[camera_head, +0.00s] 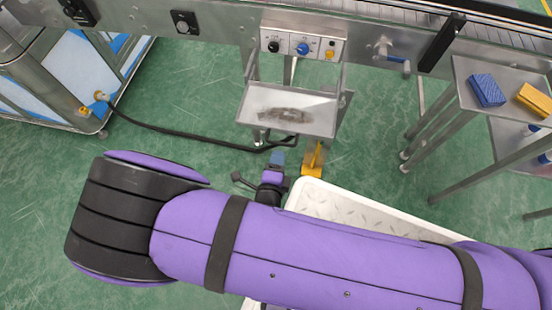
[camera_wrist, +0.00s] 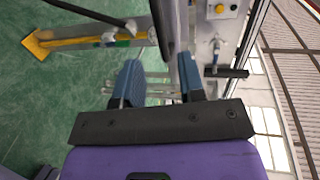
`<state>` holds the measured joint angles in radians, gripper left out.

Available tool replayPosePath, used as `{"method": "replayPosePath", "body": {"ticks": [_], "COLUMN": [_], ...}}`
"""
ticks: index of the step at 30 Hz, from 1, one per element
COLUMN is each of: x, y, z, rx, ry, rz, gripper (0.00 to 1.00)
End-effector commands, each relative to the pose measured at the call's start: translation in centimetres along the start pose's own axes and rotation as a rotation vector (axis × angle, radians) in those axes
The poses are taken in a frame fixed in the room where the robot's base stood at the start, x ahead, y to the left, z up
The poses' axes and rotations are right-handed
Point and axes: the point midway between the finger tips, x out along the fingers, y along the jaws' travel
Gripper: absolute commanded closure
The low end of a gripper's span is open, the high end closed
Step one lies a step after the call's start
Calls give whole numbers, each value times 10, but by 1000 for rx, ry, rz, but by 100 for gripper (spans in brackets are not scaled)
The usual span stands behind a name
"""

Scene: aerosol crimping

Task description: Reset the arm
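My purple arm (camera_head: 330,255) stretches across the lower part of the head view, with a large bend at the left. My gripper (camera_wrist: 160,80) shows in the wrist view with its two blue fingers apart and nothing seen between them. In the head view only a small part of the gripper end (camera_head: 278,159) shows beyond the arm, in front of the small steel tray. It appears clear of the machine there.
A steel tray (camera_head: 262,97) hangs below a control panel (camera_head: 303,45) on the conveyor frame. A yellow floor piece (camera_head: 313,160) stands near the gripper. A steel side table (camera_head: 470,70) holds a blue block (camera_head: 487,90) and a yellow block (camera_head: 535,99).

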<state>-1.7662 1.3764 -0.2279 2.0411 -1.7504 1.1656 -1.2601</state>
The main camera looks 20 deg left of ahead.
Motion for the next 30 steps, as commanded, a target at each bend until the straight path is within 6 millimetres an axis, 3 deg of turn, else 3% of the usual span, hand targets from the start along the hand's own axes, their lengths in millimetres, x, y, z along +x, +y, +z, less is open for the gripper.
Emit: {"method": "replayPosePath", "body": {"ticks": [22, 26, 30], "x": [-1, 10, 28], "y": [-6, -31, -79], "z": [-2, -7, -22], "rx": [18, 114, 314], "ry": [18, 93, 244], "rz": [-1, -3, -16], "gripper": [63, 63, 63]}}
